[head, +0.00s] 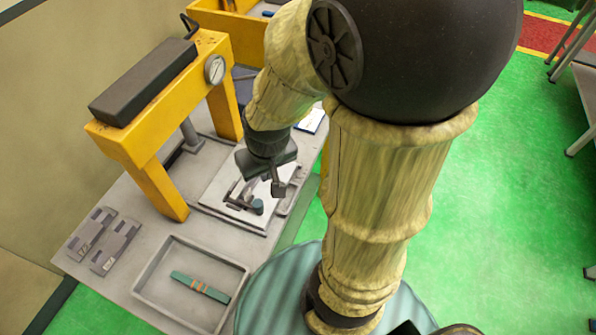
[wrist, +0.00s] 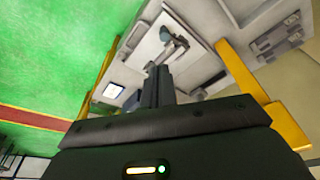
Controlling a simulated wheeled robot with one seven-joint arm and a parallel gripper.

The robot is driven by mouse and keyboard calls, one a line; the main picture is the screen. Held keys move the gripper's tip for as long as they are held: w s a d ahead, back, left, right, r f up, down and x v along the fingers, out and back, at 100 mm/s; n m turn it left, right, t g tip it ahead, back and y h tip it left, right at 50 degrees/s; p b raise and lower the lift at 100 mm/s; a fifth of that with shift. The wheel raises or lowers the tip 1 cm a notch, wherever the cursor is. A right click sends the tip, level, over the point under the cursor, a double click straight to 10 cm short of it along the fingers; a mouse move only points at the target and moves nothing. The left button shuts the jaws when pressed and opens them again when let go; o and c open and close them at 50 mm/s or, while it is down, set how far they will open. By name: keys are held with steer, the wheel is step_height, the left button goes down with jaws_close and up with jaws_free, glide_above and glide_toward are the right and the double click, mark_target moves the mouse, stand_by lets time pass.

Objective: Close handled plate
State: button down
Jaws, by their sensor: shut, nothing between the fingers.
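A pale plate-like fixture (head: 221,192) lies on the grey table under the press frame, with grey metal parts and a small dark upright knob (head: 257,207) on it. I cannot tell for sure which piece is the handled plate or how far it is open. My gripper (head: 279,187) is shut and empty, low over the right part of the fixture and partly covering it. In the wrist view my fingers (wrist: 158,72) are together and point at the fixture's grey metal piece (wrist: 172,45). Whether they touch it is unclear.
A yellow press frame (head: 160,185) with a dark top block (head: 145,80) and a gauge (head: 214,69) stands left of my gripper. A grey tray (head: 160,301) holding a green bar (head: 190,286) lies in front. Flat grey parts (head: 115,246) lie at the left.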

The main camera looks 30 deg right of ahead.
steer(key=shift+s, duration=0.1)
steer(key=w+d+f+m+t+y+b, duration=0.2)
steer(key=w+d+f+m+b, duration=0.1)
steer(key=d+f+m+b, duration=0.9)
steer(key=w+d+f+m+t+y+b, duration=0.2)
steer(key=w+d+f+m+y+b, duration=0.1)
steer(key=d+f+m+b, duration=0.9)
step_height(320, 180, down, 2)
steer(key=m+b, duration=0.1)
steer(key=m, duration=0.3)
steer(key=shift+w+d+y, duration=0.2)
steer(key=shift+w+y, duration=0.1)
steer(key=shift+w, duration=0.1)
